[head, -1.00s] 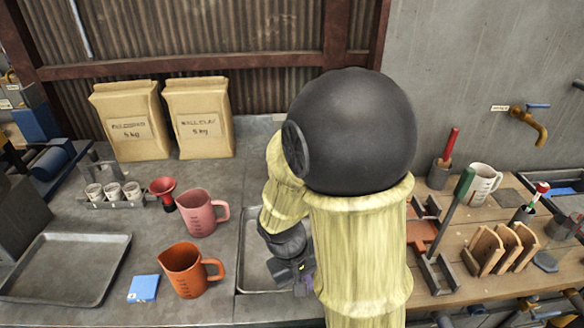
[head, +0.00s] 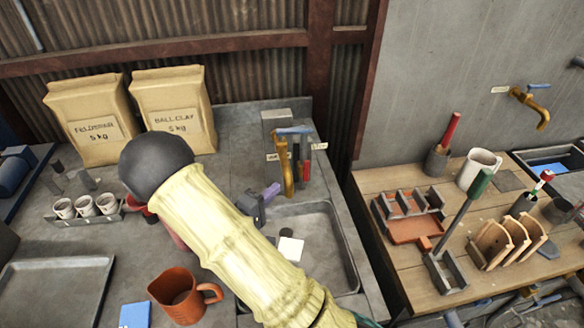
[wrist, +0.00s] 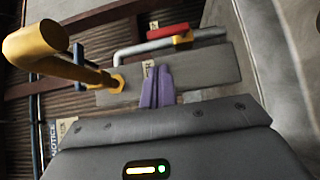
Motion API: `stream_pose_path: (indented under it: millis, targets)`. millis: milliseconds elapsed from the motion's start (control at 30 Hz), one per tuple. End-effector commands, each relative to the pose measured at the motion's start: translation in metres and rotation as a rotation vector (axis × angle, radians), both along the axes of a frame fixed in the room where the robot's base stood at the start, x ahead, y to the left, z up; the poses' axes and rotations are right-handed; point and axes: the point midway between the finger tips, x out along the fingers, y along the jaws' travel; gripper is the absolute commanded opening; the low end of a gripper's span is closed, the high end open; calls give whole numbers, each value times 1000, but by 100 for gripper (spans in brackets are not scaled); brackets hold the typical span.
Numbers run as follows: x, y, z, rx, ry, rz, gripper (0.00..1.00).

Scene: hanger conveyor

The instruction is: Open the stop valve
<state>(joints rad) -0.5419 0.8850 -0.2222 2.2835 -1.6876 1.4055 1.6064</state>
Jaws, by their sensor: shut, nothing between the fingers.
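A red lever (wrist: 168,31) with a small yellow hub sits on a grey pipe in the wrist view, likely the stop valve. The lever looks roughly parallel to the pipe. In the head view its red part (head: 307,168) shows just right of a brass tap (head: 288,170) with a blue lever (head: 293,131). That tap's yellow spout (wrist: 38,42) is large at the left of the wrist view. My gripper (head: 271,191), with purple fingers (wrist: 156,88), is shut and empty. It is left of the tap in the head view, its fingertips appearing apart from the red lever.
A sink basin (head: 345,250) lies below the tap, with a white square (head: 290,248) in it. An orange jug (head: 178,297), white cups (head: 85,206) and paper bags (head: 90,115) are left. A wooden bench (head: 375,190) and another tap (head: 530,100) are right.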

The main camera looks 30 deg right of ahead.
Motion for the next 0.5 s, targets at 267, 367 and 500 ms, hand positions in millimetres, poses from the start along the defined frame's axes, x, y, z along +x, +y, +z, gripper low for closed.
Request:
stream_pose_path:
  millis: [267, 367, 500]
  targets:
    - [2, -3, 1, 1, 2, -1, 0]
    - [5, -12, 2, 0, 1, -7, 0]
    - [15, -31, 2, -1, 3, -10, 0]
